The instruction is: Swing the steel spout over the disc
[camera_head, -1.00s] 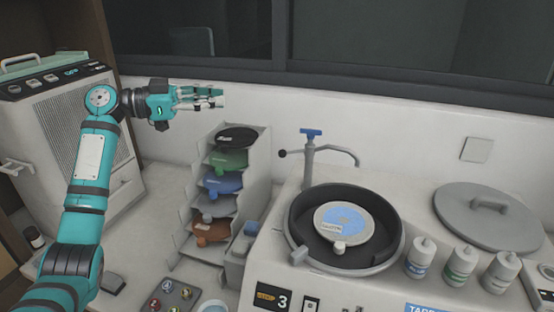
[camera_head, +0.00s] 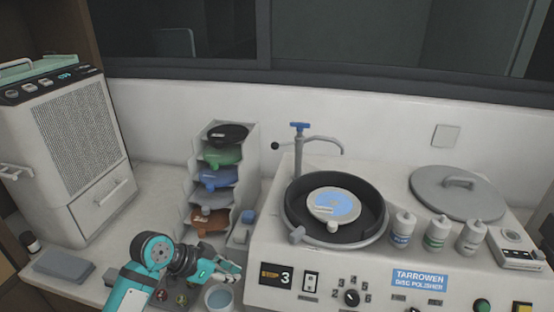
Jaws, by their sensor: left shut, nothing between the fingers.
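The steel spout (camera_head: 322,139) is a thin curved pipe on a post with a blue tap handle (camera_head: 299,126) and a black ball knob (camera_head: 275,145) on its left. It stands behind the black bowl (camera_head: 372,219) of the polisher, and its tip hangs near the bowl's back edge. The disc (camera_head: 334,204), white with a light blue patch, lies in the bowl. My left gripper (camera_head: 236,270) is shut and empty, low in front of the rack, left of the polisher and well away from the spout. My right gripper is out of view.
A rack (camera_head: 250,165) of coloured discs stands left of the polisher. A grey lid (camera_head: 455,193) and several bottles (camera_head: 437,232) are at the right. A small cup (camera_head: 219,299) is just below my left gripper. A white cabinet (camera_head: 75,130) fills the left.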

